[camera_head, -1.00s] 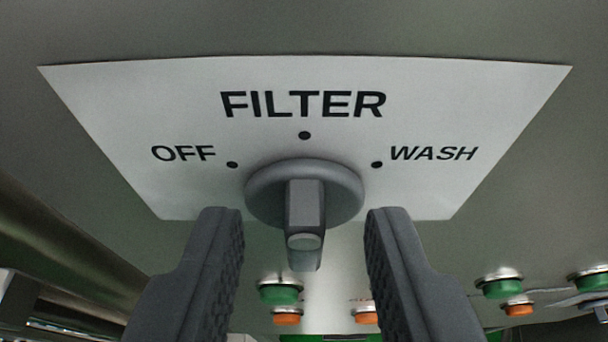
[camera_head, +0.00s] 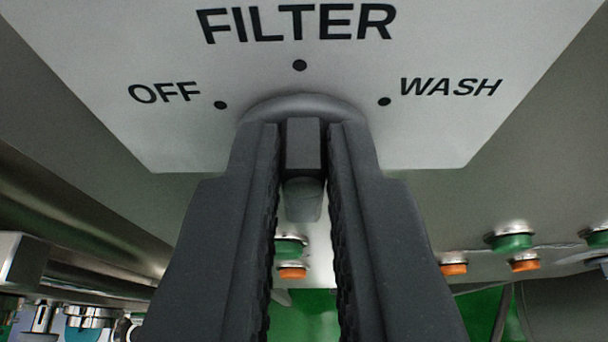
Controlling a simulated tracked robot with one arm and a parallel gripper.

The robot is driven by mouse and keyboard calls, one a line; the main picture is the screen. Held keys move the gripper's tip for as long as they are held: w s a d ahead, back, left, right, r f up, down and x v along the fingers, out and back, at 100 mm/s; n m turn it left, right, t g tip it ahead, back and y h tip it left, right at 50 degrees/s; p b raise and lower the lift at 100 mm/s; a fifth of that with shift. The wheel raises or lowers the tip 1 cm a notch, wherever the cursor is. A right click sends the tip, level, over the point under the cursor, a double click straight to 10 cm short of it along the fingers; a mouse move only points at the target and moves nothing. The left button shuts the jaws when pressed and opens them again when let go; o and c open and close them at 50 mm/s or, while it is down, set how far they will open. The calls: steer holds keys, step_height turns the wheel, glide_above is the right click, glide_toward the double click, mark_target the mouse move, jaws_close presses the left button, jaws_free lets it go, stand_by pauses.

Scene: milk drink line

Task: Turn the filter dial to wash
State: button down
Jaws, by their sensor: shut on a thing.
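The filter dial (camera_head: 303,146) is a dark grey round knob with a raised grip bar, mounted on a white label plate (camera_head: 300,38) printed FILTER. The plate has a dot beside OFF at the left, a dot under FILTER at the top and a dot beside WASH (camera_head: 450,87) at the right. The dial's bar stands in line with the middle dot. My gripper (camera_head: 303,150) is shut on the bar, one finger on each side. The fingers hide the left and right parts of the dial's round base.
Several green buttons (camera_head: 511,241) and orange buttons (camera_head: 525,265) sit on the grey panel below the plate. Metal pipes (camera_head: 80,235) run at the lower left. A green surface (camera_head: 305,315) shows below, between the fingers.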

steer(key=shift+d, duration=0.1)
steer(key=shift+d+f+m+y+b, duration=0.15)
steer(key=shift+m+y+b, duration=0.35)
steer(key=shift+b, duration=0.3)
steer(key=shift+d+f+m+t+y+b, duration=0.25)
steer(key=shift+m+y+b, duration=0.45)
steer(key=shift+m, duration=0.45)
steer(key=shift+d+f+m+t+y+b, duration=0.1)
steer(key=shift+d+m+t+y+b, duration=0.15)
steer(key=shift+m+y+b, duration=0.7)
steer(key=shift+d+f+m+t+y+b, duration=0.2)
steer(key=shift+d+m+y+b, duration=0.2)
steer(key=shift+m, duration=1)
steer(key=c, duration=1.5)
jaws_free()
steer(key=shift+o, duration=0.2)
steer(key=shift+y, duration=0.25)
